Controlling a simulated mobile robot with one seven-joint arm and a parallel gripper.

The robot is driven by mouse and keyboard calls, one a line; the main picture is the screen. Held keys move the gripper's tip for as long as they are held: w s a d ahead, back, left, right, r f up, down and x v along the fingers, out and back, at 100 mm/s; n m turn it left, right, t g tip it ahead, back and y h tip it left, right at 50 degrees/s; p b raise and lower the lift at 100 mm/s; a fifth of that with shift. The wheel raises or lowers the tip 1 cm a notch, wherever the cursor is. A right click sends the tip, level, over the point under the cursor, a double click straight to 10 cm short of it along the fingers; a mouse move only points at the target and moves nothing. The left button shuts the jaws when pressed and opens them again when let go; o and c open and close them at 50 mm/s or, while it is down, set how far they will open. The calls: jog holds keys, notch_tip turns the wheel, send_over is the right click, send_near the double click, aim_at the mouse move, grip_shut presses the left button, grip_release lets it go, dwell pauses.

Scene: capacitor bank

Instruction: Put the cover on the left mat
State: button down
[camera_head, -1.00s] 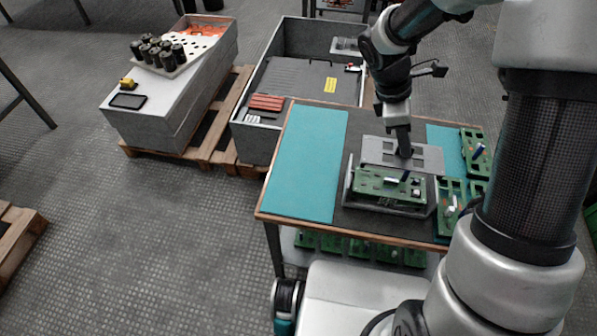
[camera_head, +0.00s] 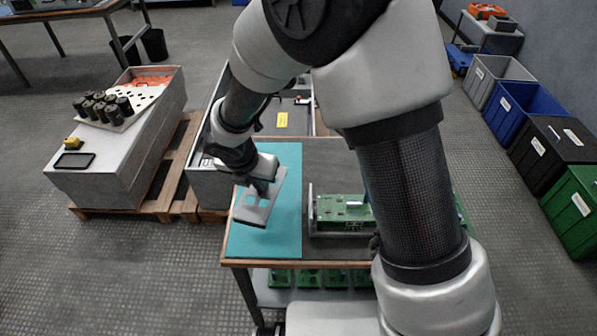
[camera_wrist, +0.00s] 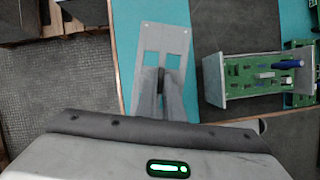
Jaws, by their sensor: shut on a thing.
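The cover is a flat grey plate (camera_head: 262,207) with square cut-outs. My gripper (camera_wrist: 161,78) is shut on it and holds it tilted over the left mat. The cover also shows in the wrist view (camera_wrist: 176,42), with its far part in front of the gripper fingers. The left mat (camera_head: 282,228) is a teal sheet on the left part of the table; it also shows in the wrist view (camera_wrist: 206,22). In the head view the cover appears above the mat's left part; whether it touches the mat I cannot tell.
A grey holder with a green circuit board (camera_head: 340,208) stands right of the mat, also in the wrist view (camera_wrist: 262,78). A grey cabinet with black capacitors (camera_head: 103,108) stands on a pallet at left. My arm hides the table's right part.

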aim_at(242, 198)
jog(key=a+n, duration=0.1)
jog(key=s+a+f+n, duration=0.1)
jog(key=a, duration=0.1)
jog(key=s+a+y, duration=0.1)
jog(key=shift+a+f+n, duration=0.2)
jog(key=shift+a+n, duration=0.15)
jog(key=shift+n, duration=0.05)
notch_tip(242, 198, down, 6)
jog(key=b, duration=0.6)
jog(key=shift+f+b, duration=0.5)
jog(key=shift+f, duration=0.2)
dwell(1.5)
jog(key=c, duration=1.8)
grip_release()
